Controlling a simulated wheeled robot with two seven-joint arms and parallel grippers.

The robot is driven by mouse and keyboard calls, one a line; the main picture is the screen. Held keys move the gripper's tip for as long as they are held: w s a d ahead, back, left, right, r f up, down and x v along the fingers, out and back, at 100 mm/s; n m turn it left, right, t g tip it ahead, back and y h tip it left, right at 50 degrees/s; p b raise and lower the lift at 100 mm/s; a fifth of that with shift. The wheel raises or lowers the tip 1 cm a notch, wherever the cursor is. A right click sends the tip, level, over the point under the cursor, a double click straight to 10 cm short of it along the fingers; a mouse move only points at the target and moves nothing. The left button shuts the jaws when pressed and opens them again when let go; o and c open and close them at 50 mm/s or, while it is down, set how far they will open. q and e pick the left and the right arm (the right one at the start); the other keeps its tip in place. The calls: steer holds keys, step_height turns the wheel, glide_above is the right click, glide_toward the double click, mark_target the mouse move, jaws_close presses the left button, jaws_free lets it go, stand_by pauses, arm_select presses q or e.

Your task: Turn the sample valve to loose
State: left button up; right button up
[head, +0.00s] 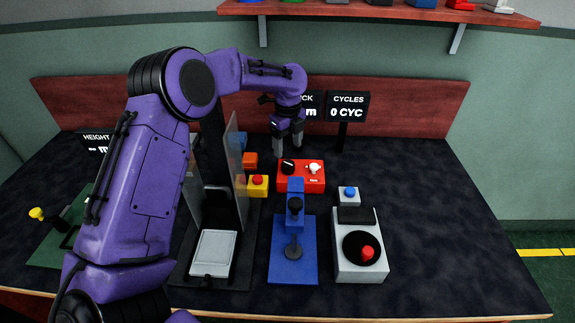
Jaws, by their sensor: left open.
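A red box (314,186) stands near the back middle of the table. It carries a round black knob (288,167) with a pale mark and a small white knob or lever (314,168). Its small label is unreadable. No part is legibly marked as the sample valve, so I cannot tell for certain which it is. My left gripper (287,147) points down just above and behind the black knob, open with nothing between its fingers. Whether a fingertip touches the box is unclear. My right gripper is out of view.
A blue stand (306,262) with a black-knobbed lever and a white device (361,270) with a black disc are in front. A yellow box with a red button (258,186) is left of the red box. A CYCLES display (348,105) stands behind. The right side is clear.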

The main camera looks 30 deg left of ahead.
mark_target(288, 163)
arm_select(q)
step_height(288, 163, down, 6)
steer(key=shift+s+f, duration=0.1)
steer(key=shift+f, duration=0.15)
steer(key=shift+d, duration=0.1)
steer(key=c, duration=1.1)
steer(key=shift+o, duration=0.2)
steer(key=shift+r+p, duration=0.1)
steer(key=shift+p, duration=0.25)
